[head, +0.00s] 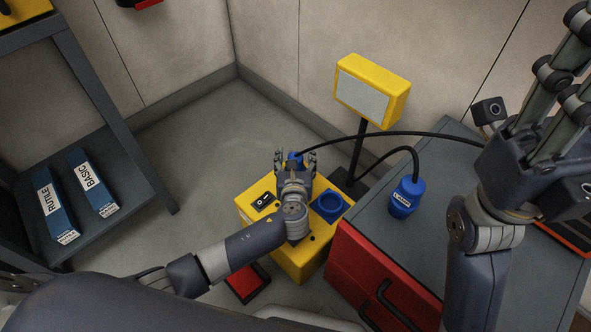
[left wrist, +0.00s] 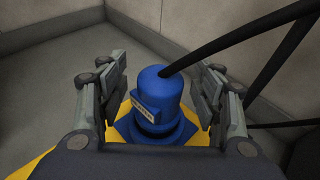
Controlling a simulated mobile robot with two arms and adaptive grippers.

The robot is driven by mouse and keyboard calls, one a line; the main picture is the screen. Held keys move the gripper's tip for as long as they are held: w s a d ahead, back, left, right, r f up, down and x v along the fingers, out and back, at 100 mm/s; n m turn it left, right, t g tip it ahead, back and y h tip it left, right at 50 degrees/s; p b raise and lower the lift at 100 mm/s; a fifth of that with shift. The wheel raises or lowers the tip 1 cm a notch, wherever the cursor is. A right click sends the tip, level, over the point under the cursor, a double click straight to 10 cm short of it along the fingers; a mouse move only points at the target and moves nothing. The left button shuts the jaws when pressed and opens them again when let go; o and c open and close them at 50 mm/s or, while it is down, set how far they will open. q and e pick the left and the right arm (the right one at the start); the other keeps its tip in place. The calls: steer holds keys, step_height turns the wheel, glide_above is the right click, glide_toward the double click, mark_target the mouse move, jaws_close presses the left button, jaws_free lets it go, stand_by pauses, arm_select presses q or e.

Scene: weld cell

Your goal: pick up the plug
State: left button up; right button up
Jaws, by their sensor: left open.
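A blue plug (left wrist: 160,103) with a pale label and a black cable from its top stands upright in the left wrist view, on a blue base on yellow. My left gripper (left wrist: 162,85) is open, with one finger on each side of the plug and gaps between. In the head view my left gripper (head: 296,156) is over the yellow box (head: 300,262), and only a bit of that plug (head: 294,159) shows. A second blue plug (head: 405,198), labelled and cabled, stands on the grey cabinet top. My right gripper (head: 560,80) is raised at the right, its fingertips cut off or unclear.
Black cables (head: 400,134) arch over the red drawer cabinet (head: 372,268). Blue boxes (head: 91,180) lie on the left shelf.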

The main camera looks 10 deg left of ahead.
arm_select(q)
steer(key=shift+c, duration=0.5)
steer(key=c, duration=1.2)
steer(key=shift+r, duration=0.1)
